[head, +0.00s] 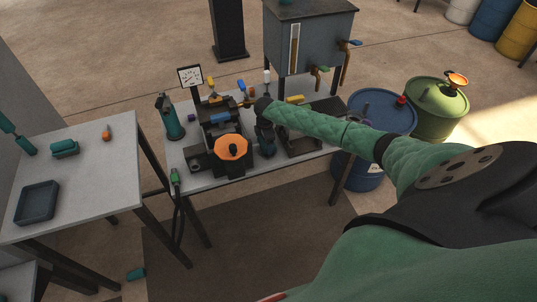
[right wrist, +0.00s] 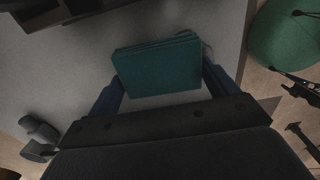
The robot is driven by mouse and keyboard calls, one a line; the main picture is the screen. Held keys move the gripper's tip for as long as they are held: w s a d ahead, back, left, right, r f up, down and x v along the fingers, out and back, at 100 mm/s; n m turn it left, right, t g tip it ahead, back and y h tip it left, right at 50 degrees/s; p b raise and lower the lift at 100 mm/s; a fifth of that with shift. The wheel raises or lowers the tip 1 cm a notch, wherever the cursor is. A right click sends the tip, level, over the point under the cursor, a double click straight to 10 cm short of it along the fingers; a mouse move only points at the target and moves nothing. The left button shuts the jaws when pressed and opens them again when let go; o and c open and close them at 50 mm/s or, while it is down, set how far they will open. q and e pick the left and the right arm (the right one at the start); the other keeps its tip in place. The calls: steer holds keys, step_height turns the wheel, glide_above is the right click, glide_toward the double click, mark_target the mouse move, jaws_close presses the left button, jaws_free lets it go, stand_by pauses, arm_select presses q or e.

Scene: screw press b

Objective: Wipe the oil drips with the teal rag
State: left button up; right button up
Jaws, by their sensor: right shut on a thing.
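The teal rag (right wrist: 158,66) is a folded, flat pad between the fingers of my right gripper in the right wrist view. My right gripper (head: 266,146) is shut on it, over the middle of the grey workbench (head: 205,181), just right of the press with the orange round part (head: 231,147). In the head view I cannot make out the rag at the gripper. In the right wrist view, grey bench surface (right wrist: 70,90) lies around and beyond the rag. I cannot make out any oil drips. My left gripper is not in view.
A teal bottle (head: 170,119) and a gauge (head: 190,77) stand on the bench's left side. A dark tray (head: 302,142) lies right of my gripper. A grey tank (head: 310,45) stands behind. Blue (head: 380,112) and green (head: 437,110) drums stand right. A side table (head: 95,180) is left.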

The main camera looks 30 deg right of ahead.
steer(key=shift+r+p, duration=1.65)
steer(key=shift+r, duration=0.4)
steer(key=shift+f, duration=0.1)
